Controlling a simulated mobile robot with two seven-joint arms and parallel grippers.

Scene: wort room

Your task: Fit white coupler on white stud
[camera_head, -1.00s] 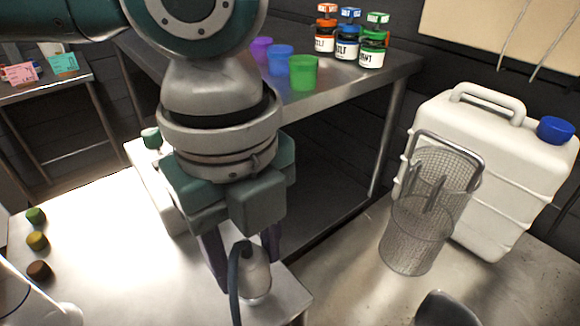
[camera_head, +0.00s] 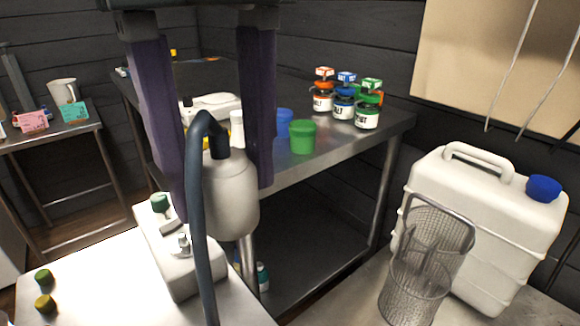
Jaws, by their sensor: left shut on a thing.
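My left gripper (camera_head: 222,192) reaches down from the top with its two purple fingers shut on a pale, bottle-shaped white coupler (camera_head: 233,200). A dark hose (camera_head: 200,240) loops from the coupler's top and hangs down in front of it. The coupler is held upright in the air, apart from the block in the picture. A white block (camera_head: 178,272) stands on the bright bench to its left and below. On the block are a small whitish stud (camera_head: 183,244) and a green-topped stud (camera_head: 160,204). My right gripper is not in view.
A green cup (camera_head: 302,137), a blue cup (camera_head: 284,123) and labelled jars (camera_head: 345,104) stand on the steel table behind. A wire basket (camera_head: 425,265) and a white canister (camera_head: 480,215) stand at right. Green (camera_head: 43,277) and yellow (camera_head: 45,304) caps lie at left.

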